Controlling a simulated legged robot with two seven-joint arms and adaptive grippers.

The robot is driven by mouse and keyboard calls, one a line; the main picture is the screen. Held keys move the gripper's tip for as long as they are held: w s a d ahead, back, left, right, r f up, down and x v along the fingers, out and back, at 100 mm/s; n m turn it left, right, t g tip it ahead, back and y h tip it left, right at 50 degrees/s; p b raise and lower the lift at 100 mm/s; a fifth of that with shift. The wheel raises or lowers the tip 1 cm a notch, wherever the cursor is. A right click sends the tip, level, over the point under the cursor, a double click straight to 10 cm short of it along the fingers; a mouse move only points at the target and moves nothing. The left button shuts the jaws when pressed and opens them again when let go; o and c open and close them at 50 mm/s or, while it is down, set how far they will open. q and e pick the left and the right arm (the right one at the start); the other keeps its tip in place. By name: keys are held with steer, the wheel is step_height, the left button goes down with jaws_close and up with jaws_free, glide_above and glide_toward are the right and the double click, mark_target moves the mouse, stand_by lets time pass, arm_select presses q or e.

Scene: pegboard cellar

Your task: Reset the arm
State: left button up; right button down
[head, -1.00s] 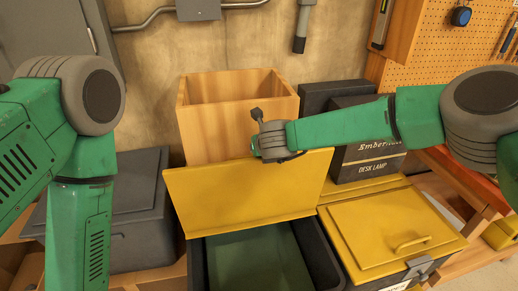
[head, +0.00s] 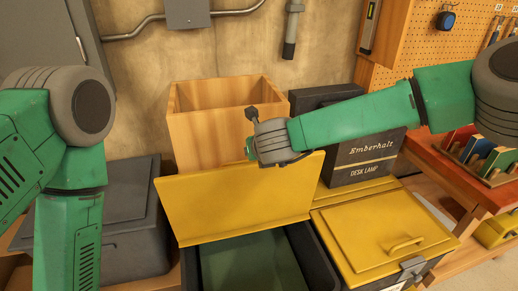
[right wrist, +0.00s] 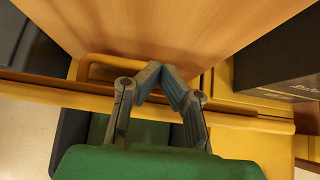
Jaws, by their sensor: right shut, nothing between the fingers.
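My right arm reaches in from the right in the head view. Its grey wrist (head: 280,140) is above the top edge of the raised yellow lid (head: 235,200), in front of the wooden box; the fingers are mostly hidden there. In the right wrist view my right gripper (right wrist: 160,68) has its fingertips together, with nothing between them, close to the wooden box wall. My left arm (head: 70,225) bends downward at the left side of the head view, and its gripper is out of frame.
The open dark bin (head: 320,258) has a green inside. A closed yellow-lidded bin (head: 370,245) is to its right. The open-topped wooden box (head: 205,130) stands behind. A black desk lamp box (head: 365,165) is below my right forearm. A grey lidded bin (head: 130,225) is beside my left arm.

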steer(key=v, duration=0.5)
steer(key=s+d+f+n+g+b, duration=0.1)
steer(key=s+d+f+n+b, duration=0.1)
steer(key=s+d+f+n, duration=0.5)
steer(key=s+f+n+g+b, duration=0.15)
steer(key=s+f+n, duration=0.25)
steer(key=f, duration=0.7)
steer(key=s+d+f+n+g+b, duration=0.1)
steer(key=s+d+f+n+b, duration=0.25)
steer(key=s+f+n, duration=0.4)
steer(key=s+d+f+n+g+h+b, duration=0.1)
steer(key=s+d+f+n, duration=0.3)
steer(key=s+d+n, duration=0.1)
steer(key=s+d+f+n+g+h+b, duration=0.1)
steer(key=s+d+f+n, duration=0.3)
steer(key=s+d, duration=0.4)
steer(key=s+d+f+n+g+h+b, duration=0.1)
steer(key=s+d+f+n+g+b, duration=0.1)
steer(key=s+d, duration=0.5)
step_height(320, 180, down, 3)
steer(key=s+n+g, duration=0.1)
steer(key=n, duration=0.2)
steer(key=shift+s+d+r+n, duration=0.2)
steer(key=shift+s+d+n, duration=0.05)
steer(key=shift+s+n, duration=0.1)
steer(key=shift+w+g, duration=0.15)
steer(key=shift+g, duration=0.1)
